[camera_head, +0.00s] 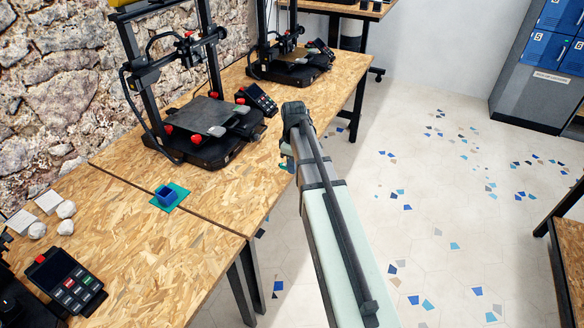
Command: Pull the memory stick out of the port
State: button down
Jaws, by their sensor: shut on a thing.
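I see no memory stick and cannot make out its port. My arm comes up from the bottom of the head view and covers part of the workbench's right edge. My gripper's jaws do not show; they may be behind the arm. Small teal and orange bits show at the arm's left side, too small to identify. The near printer (208,130) stands on the bench to the left of the arm's far end, with a small control screen (260,98) at its right.
A second printer (290,65) stands farther back on the wooden workbench (140,235). A blue open box (166,195) sits on a teal mat (180,188). A keypad unit (66,282) and pale lumps lie at the left. A stone wall borders the bench; open floor lies right.

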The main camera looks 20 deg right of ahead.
jog(key=shift+s+d+r, duration=0.15)
jog(key=shift+r, duration=0.4)
jog(key=shift+s+d+r, duration=0.1)
jog(key=shift+r, duration=0.45)
jog(key=shift+s+d+r, duration=0.15)
jog(key=shift+r, duration=0.4)
